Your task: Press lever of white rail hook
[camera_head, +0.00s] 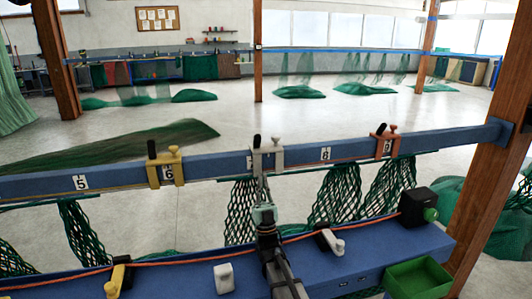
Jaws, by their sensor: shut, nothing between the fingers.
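My gripper (261,184) is shut and empty, just below the hook and in front of the rail. Its fingertips are small and overlap the hook's lower part in the picture, so I cannot tell if they touch it. The lever is above the fingers and apart from them.
A yellow hook (167,168) and a red hook (384,143) sit along the rail. Green nets (340,195) hang below it. The blue bench (185,265) holds a yellow hook (117,278), a white block (224,277), another hook (329,241), a black box (416,204) and a green bin (417,262).

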